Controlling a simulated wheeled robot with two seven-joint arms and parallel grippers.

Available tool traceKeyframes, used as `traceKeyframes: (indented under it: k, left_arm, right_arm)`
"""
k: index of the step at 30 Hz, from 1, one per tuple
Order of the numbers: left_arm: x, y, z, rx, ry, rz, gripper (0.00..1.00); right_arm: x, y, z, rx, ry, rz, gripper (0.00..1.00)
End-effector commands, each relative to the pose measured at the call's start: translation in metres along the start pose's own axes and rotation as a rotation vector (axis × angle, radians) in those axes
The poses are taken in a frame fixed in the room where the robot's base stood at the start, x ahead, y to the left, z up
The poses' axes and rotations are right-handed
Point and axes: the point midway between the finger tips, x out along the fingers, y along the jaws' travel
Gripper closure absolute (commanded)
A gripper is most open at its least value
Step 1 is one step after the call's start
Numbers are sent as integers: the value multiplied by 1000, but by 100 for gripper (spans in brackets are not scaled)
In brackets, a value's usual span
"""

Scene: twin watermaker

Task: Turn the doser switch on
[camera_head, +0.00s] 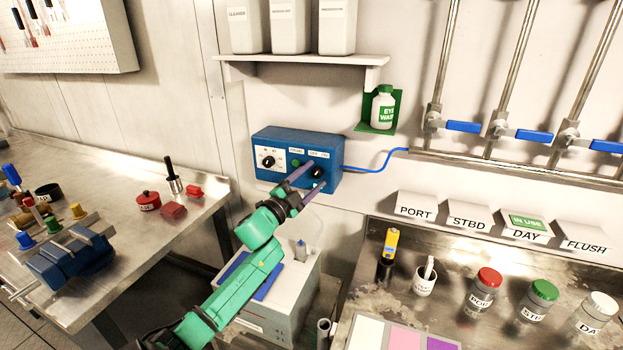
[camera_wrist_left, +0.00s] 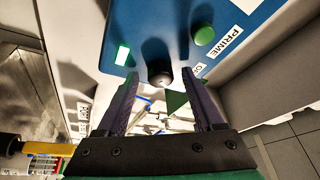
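The blue doser box (camera_head: 262,148) is on the back wall. It has a black knob on a white panel (camera_head: 267,161) at its left, a green button (camera_head: 295,163), and a black switch knob (camera_head: 317,172) at its right. My left gripper (camera_head: 307,184) is open in front of the right knob, one finger to each side in the picture. In the left wrist view the knob (camera_wrist_left: 159,75) shows between the fingertips, with a gap on both sides. The green button (camera_wrist_left: 203,35) by the PRIME label and a lit green rectangle (camera_wrist_left: 122,55) are nearby. My right gripper is out of view.
A blue hose (camera_head: 375,165) leaves the box's right side. An eye wash bottle (camera_head: 383,108) and a shelf (camera_head: 300,59) are above. A white unit (camera_head: 290,292) stands below, behind my forearm. Label blocks and jars occupy the right bench (camera_head: 450,268).

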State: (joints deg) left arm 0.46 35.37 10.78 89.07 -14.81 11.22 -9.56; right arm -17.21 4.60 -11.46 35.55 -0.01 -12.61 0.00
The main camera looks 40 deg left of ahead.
Motion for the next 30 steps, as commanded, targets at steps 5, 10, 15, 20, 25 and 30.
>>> traceKeyframes:
  k: [5,10,15,20,25,30]
  left_arm:
    - [0,0,0,-1,0,0,31]
    - [-8,2,1,-3,-1,1,31]
    - [-38,5,2,-1,-2,4,31]
    - [-82,6,3,-1,-3,4,31]
    - [-125,4,2,-1,-3,3,31]
    - [-145,1,0,-1,0,0,31]
  right_arm:
    - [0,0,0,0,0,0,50]
    - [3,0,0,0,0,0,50]
    - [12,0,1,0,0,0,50]
    - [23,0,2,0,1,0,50]
    - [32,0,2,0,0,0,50]
    - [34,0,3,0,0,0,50]
